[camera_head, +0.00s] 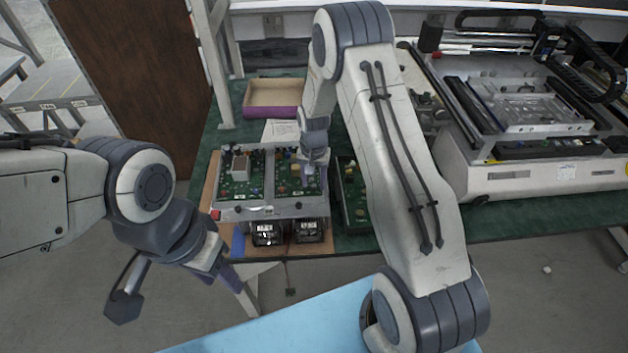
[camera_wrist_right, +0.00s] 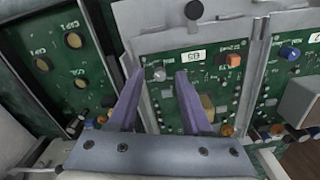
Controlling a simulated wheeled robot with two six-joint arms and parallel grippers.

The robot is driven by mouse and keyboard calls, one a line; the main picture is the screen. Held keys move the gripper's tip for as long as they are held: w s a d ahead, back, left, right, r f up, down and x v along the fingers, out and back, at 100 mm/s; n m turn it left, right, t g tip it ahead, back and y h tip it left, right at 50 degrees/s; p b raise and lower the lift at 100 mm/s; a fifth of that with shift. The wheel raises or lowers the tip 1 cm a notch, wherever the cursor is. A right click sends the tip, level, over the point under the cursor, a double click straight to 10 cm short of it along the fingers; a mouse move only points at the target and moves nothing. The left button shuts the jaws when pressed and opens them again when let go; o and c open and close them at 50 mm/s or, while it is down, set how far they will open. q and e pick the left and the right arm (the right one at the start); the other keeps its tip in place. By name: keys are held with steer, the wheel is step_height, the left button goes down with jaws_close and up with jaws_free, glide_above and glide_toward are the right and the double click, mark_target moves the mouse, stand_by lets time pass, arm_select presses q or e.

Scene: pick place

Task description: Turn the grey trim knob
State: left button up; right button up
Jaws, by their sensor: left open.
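The grey trim knob (camera_wrist_right: 158,74) is a small round knob on a green circuit board, below a white label, in the right wrist view. My right gripper (camera_wrist_right: 161,73) is open, with its two purple fingertips on either side of the knob. The knob appears closer to the left fingertip, with a gap to the right one. In the head view my right gripper (camera_head: 315,163) is over the right board of the metal-framed unit (camera_head: 240,213), and the knob is hidden or too small to tell. My left gripper (camera_head: 232,279) is open and away from the unit, low at the left.
An orange knob (camera_wrist_right: 233,60), a black knob (camera_wrist_right: 194,10) and a blue knob (camera_wrist_right: 290,53) stand nearby. Another board (camera_head: 352,195) lies right of the unit. A purple-edged tray (camera_head: 273,112) is behind. A large machine (camera_head: 490,170) fills the right side.

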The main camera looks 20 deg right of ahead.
mark_target(312, 186)
steer(key=shift+r, duration=0.1)
step_height(312, 186, up, 10)
steer(key=b, duration=0.2)
steer(key=shift+r, duration=0.15)
stand_by(0.3)
steer(key=s+a+r+n, duration=0.6)
steer(key=s+a+r, duration=0.2)
steer(key=s+a, duration=0.45)
steer(key=s+a+r+n, duration=0.1)
steer(key=s+a+n, duration=0.1)
steer(key=s, duration=0.7)
steer(key=s+a+r+n+y, duration=0.1)
steer(key=s+r+n, duration=0.1)
steer(key=s+n, duration=0.3)
steer(key=s, duration=0.3)
steer(key=shift+s+a+n, duration=0.3)
steer(key=shift+s+a, duration=0.1)
